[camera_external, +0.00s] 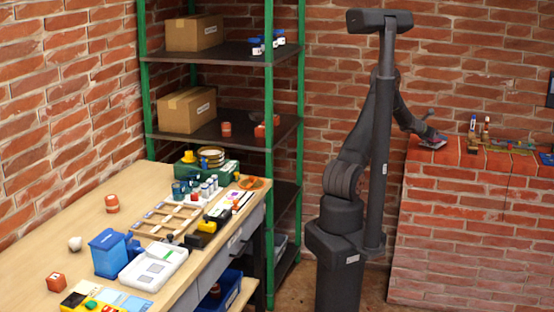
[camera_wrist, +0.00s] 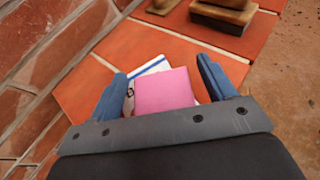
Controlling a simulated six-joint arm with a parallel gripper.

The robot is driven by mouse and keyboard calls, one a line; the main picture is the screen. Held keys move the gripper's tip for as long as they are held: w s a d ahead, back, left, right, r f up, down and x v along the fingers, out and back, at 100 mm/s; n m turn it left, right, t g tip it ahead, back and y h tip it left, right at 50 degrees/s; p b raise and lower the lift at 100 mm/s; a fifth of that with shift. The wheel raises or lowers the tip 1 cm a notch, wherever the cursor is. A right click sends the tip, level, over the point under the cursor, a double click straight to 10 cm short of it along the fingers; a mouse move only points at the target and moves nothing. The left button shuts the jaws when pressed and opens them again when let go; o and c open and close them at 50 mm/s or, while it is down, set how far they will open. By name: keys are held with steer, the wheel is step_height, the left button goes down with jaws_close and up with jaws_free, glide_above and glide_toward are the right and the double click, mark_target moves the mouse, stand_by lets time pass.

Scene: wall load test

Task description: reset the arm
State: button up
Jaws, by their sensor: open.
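My gripper (camera_external: 428,134) is at the left end of the brick ledge at the right, low over its tiled top. In the wrist view my gripper (camera_wrist: 165,88) has its two blue fingers apart, one on each side of a pink block or pad (camera_wrist: 164,90). A white card with a blue stripe (camera_wrist: 152,70) lies beside and partly under the pink thing. Whether the fingers touch the pink thing, I cannot tell. In the external view a small pinkish-white item (camera_external: 432,143) shows under my gripper.
Wooden-handled tools (camera_wrist: 222,12) lie on the tiles ahead. More small items (camera_external: 484,128) stand along the brick ledge (camera_external: 480,200). A green-posted shelf (camera_external: 270,140) with cardboard boxes (camera_external: 187,110) and a cluttered wooden table (camera_external: 75,225) are at the left. Brick wall (camera_wrist: 45,50) borders the ledge.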

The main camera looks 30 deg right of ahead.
steer(key=v, duration=1.2)
steer(key=x, duration=1.2)
steer(key=shift+d+f, duration=0.1)
steer(key=shift+f, duration=0.05)
step_height(320, 180, up, 5)
steer(key=shift+s+f, duration=0.1)
steer(key=shift+f, duration=0.1)
steer(key=s+a+r, duration=0.2)
steer(key=s+r, duration=0.5)
steer(key=s, duration=0.5)
steer(key=w+a+r+n+t, duration=0.15)
steer(key=w+a+r, duration=0.25)
steer(key=w+r, duration=0.45)
steer(key=w+a+r+n+t, duration=0.15)
steer(key=w+a+r, duration=0.35)
steer(key=w, duration=0.6)
steer(key=w+a+r+n+t+y, duration=0.1)
steer(key=w+a+r+n+t, duration=0.1)
steer(key=w+a+r, duration=1.3)
steer(key=shift+a+r+t+y, duration=0.3)
steer(key=shift+r+t, duration=0.1)
steer(key=shift+r, duration=0.3)
steer(key=shift+w, duration=0.1)
